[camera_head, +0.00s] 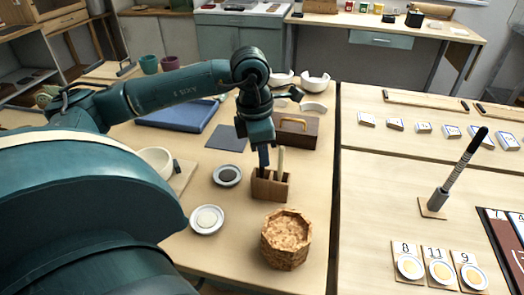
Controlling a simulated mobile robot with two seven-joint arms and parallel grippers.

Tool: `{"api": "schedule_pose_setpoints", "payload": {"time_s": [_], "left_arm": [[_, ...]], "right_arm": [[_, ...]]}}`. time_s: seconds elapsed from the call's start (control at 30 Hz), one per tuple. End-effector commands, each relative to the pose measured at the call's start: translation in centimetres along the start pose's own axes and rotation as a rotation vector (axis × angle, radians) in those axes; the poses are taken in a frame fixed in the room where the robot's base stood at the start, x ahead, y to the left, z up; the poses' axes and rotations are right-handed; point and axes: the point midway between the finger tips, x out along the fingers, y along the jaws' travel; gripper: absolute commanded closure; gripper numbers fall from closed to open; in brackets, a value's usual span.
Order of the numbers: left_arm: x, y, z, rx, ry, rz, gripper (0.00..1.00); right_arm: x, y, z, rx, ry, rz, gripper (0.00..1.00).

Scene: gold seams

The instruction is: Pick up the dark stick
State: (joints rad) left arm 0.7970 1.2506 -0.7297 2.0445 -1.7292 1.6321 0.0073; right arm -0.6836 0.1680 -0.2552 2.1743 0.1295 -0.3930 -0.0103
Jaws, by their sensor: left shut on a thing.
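A small wooden holder (270,187) stands on the light wooden table. A pale stick (281,160) stands upright in its right part. My left gripper (263,150) points down right above the holder's left part, beside the pale stick. It is shut on the dark stick, which is mostly hidden by the dark fingers; I cannot tell how far the stick sits in the holder. My right gripper is not in view.
A cork-like pot (286,240) stands in front of the holder. Two small dishes, one dark-filled (227,175) and one pale (206,219), lie to the left. A wooden box with a handle (291,132) is behind. A dark-handled tool (460,168) stands on the right table.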

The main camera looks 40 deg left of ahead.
Motion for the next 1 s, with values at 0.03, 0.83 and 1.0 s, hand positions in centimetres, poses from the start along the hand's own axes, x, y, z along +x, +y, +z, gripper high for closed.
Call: {"api": "schedule_pose_setpoints", "payload": {"time_s": [0.03, 0.83, 1.0], "left_arm": [[0.0, 0.0, 0.0, 0.0, 0.0, 0.0, 1.0], [-9.9, 0.0, 1.2, 0.0, -0.001, 0.0, 1.0], [-10.0, 0.0, 1.2, 0.0, 0.0, 0.0, 1.0]], "right_arm": [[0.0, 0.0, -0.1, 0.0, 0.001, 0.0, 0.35], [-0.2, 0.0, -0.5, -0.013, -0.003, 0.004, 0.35], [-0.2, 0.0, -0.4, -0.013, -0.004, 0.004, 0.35]]}}
